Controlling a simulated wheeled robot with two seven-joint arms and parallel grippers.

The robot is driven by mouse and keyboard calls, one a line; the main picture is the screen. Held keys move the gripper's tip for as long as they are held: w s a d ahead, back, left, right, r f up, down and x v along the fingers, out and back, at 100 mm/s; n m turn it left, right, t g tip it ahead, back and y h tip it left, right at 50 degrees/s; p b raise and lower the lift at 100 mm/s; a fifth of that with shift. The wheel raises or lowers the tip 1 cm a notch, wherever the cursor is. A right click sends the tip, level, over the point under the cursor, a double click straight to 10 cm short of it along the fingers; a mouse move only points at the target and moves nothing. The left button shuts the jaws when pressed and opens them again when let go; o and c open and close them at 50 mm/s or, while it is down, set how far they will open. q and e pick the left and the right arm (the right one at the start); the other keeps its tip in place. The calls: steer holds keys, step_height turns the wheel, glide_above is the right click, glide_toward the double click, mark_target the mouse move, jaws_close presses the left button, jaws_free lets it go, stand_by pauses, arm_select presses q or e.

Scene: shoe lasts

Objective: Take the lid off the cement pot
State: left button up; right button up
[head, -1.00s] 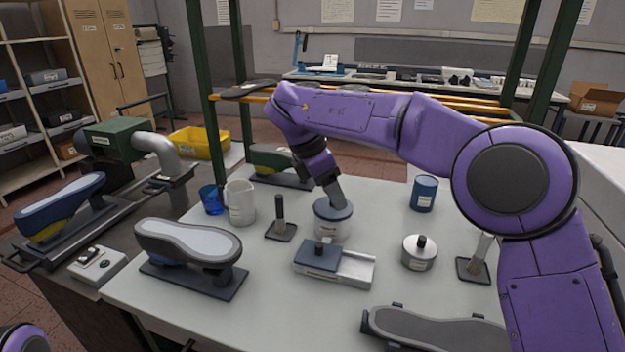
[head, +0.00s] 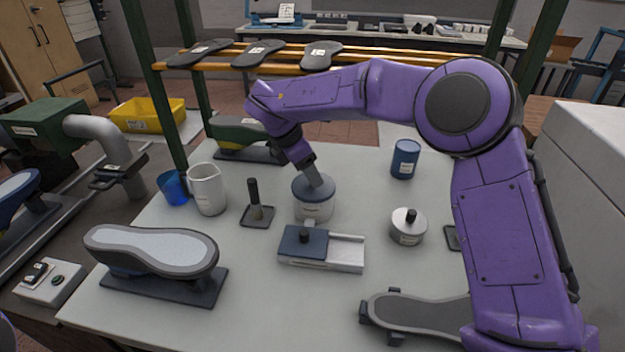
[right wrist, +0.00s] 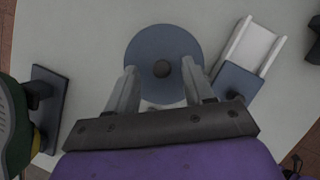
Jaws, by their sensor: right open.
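The cement pot (head: 313,208) is a pale round pot with a label, standing on the white table. Its blue-grey lid (head: 304,190) is on it. My right gripper (head: 314,180) is over the lid, pointing down. Whether the fingertips touch the lid cannot be told. My left gripper is out of view.
A sliding-topped box (head: 335,252) stands just in front of the pot. A brush on a stand (head: 257,212), white jug (head: 207,188) and blue cup (head: 173,188) are to the left. A silver knobbed pot (head: 407,229) and blue can (head: 404,160) are to the right.

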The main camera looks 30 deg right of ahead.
steer(key=shift+s+d+f, duration=0.15)
steer(key=shift+d+f, duration=0.15)
steer(key=shift+f, duration=0.1)
steer(key=shift+a, duration=0.1)
jaws_close()
